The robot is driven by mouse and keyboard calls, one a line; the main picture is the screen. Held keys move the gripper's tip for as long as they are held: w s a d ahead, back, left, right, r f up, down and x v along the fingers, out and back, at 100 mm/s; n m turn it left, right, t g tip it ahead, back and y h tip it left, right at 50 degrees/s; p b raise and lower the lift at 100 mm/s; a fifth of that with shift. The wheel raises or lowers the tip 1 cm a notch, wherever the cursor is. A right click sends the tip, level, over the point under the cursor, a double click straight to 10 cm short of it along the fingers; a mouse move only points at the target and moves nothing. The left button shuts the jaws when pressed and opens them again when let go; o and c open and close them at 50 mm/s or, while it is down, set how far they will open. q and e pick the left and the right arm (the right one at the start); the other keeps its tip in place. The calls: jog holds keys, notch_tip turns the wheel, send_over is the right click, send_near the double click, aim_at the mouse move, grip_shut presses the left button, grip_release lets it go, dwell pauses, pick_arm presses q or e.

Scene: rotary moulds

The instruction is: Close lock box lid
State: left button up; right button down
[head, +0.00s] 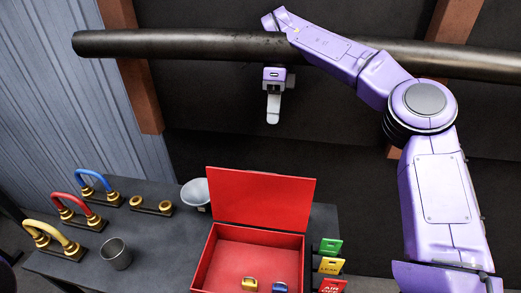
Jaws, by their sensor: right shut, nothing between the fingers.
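The red lock box (199,272) stands on the dark table with its lid (262,199) open and upright at the back edge. Inside on its floor lie a yellow padlock-like piece (249,284) and a blue one (280,287), both partly cut off by the bottom edge. My right gripper (273,116) is shut and empty. It hangs pointing down in the air, above and behind the lid in the picture, not touching it. My left gripper is not in view.
Blue, red and yellow hoses on brass fittings (60,240) stand at the left. A metal cup (117,254) and a pale bowl (196,193) stand nearby. Green, yellow and red tags (330,265) sit right of the box. A dark horizontal pipe (180,44) runs behind.

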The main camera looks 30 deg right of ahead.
jog(key=s+a+f, duration=0.4)
jog(key=s+f, duration=0.1)
jog(key=f, duration=0.4)
jog(key=shift+s+a+f+b, duration=0.2)
jog(key=shift+s+b, duration=0.1)
jog(key=shift+b, duration=0.1)
